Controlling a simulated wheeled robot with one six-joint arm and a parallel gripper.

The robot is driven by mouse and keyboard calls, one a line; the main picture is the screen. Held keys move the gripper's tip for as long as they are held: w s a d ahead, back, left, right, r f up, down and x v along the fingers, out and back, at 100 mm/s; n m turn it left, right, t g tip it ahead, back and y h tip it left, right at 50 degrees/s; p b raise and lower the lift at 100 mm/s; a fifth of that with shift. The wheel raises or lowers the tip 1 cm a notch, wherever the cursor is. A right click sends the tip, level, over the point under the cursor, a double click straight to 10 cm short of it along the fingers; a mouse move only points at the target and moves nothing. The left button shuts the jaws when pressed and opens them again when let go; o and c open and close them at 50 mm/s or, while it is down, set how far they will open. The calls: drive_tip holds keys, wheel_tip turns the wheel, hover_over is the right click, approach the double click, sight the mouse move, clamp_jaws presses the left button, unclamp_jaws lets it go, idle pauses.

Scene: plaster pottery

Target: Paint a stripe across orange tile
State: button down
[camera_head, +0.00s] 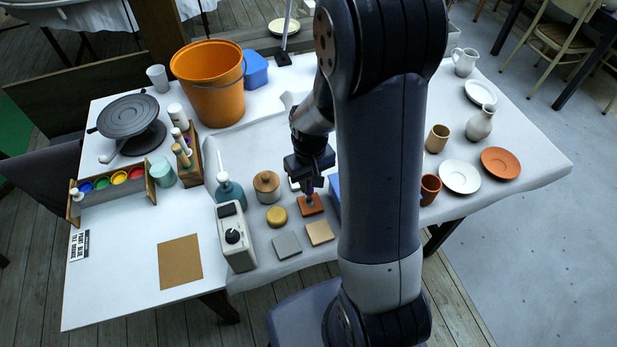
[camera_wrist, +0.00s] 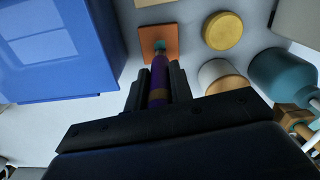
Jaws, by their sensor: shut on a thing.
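The orange tile (camera_head: 310,205) lies flat on the white-covered table, below my arm. It also shows at the top of the wrist view (camera_wrist: 172,34). My gripper (camera_head: 308,177) is shut on a purple-handled paintbrush (camera_wrist: 159,72) and points it down over the tile. The brush's teal-blue tip (camera_wrist: 159,45) appears at or just above the tile's face; I cannot tell whether it touches. No separate stripe is visible on the tile. The brush and gripper partly cover the tile.
A grey tile (camera_head: 287,245), tan tile (camera_head: 320,232) and yellow disc (camera_head: 277,216) lie close by. A blue box (camera_wrist: 62,45) stands beside the orange tile. A lidded pot (camera_head: 267,185) and teal bottle (camera_head: 229,192) stand left. Paint pots fill a rack (camera_head: 112,190).

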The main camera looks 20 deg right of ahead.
drive_tip(key=shift+s, duration=1.7)
wheel_tip(320, 180, up, 4)
drive_tip(key=p, duration=0.3)
drive_tip(key=shift+r, duration=0.25)
